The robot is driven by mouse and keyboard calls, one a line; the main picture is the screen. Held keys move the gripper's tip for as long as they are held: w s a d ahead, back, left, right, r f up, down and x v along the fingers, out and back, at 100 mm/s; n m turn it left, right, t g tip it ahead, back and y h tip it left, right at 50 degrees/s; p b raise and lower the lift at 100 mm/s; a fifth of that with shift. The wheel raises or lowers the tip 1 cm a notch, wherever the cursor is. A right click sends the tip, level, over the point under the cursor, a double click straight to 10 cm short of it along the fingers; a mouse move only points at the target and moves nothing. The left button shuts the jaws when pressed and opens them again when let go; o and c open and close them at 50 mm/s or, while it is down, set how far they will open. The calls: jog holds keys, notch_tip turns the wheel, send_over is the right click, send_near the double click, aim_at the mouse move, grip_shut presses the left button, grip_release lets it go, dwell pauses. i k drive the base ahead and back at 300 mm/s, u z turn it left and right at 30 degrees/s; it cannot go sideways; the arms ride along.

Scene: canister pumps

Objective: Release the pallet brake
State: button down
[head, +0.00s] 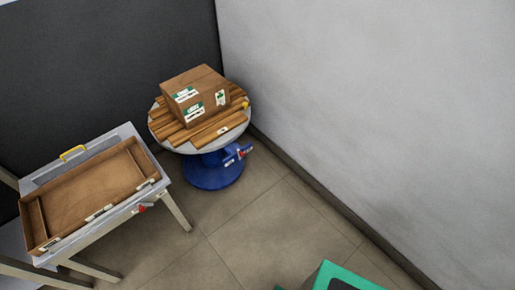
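A round turntable stands in the back corner, with a pallet of wooden slats (217,127) on its grey top and a blue pedestal (213,175) below. A closed cardboard box (197,93) with green and white labels sits on the slats. A small blue and red part with white labels (237,154) sticks out from the right side of the pedestal, under the top; it may be the brake, but I cannot read the labels or tell its position. A small yellow part (245,105) shows at the pallet's right edge. My gripper is not in view.
A green-edged shape (347,276), unclear, shows at the bottom. Tiled floor (262,225) between is clear; walls close the corner.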

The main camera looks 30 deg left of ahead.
aim_at(240, 153)
jog(key=z, duration=0.05)
jog(key=k, duration=0.25)
jog(key=u, duration=0.65)
jog(key=i, duration=1.3)
jog(key=u, duration=0.05)
